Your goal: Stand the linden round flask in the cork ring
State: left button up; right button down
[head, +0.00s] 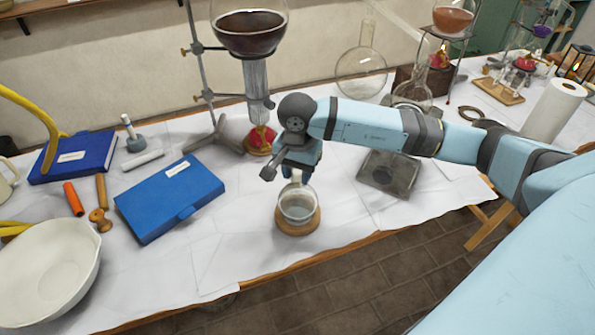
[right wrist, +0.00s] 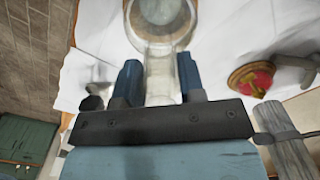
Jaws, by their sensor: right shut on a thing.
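The linden round flask (head: 297,204) is clear glass with pale liquid and stands about upright at the table's front edge. The tan cork ring (head: 299,229) shows around and below its round bottom; whether the glass rests fully in the ring I cannot tell. My right gripper (head: 298,172) is above the flask, shut on its neck. In the right wrist view the neck (right wrist: 160,72) lies between the two blue fingers (right wrist: 160,85), with the ring (right wrist: 186,36) around the bulb at the top. My left gripper is not in view.
A stand with a large dark-liquid flask (head: 250,35) and a red-based burner (head: 260,139) is behind my gripper. A blue case (head: 168,198) and white bowl (head: 45,265) lie left. A grey plate (head: 388,173) is to the right. Bare cloth lies left of the ring.

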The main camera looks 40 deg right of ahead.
pick_arm(q)
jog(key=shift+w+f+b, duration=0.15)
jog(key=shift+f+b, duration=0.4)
jog(key=shift+b, duration=0.6)
pick_arm(e)
jog(key=shift+f, duration=0.6)
dwell(1.4)
jog(key=c, duration=0.6)
grip_release()
jog(key=shift+c, duration=0.2)
jog(key=shift+r, duration=0.2)
jog(key=shift+r+p, duration=0.9)
jog(key=shift+r, duration=0.95)
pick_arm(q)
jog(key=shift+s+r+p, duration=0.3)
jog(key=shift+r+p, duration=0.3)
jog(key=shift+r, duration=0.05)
pick_arm(e)
jog(key=shift+r, duration=1.5)
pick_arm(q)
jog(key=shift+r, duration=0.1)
pick_arm(e)
jog(key=shift+r, duration=0.1)
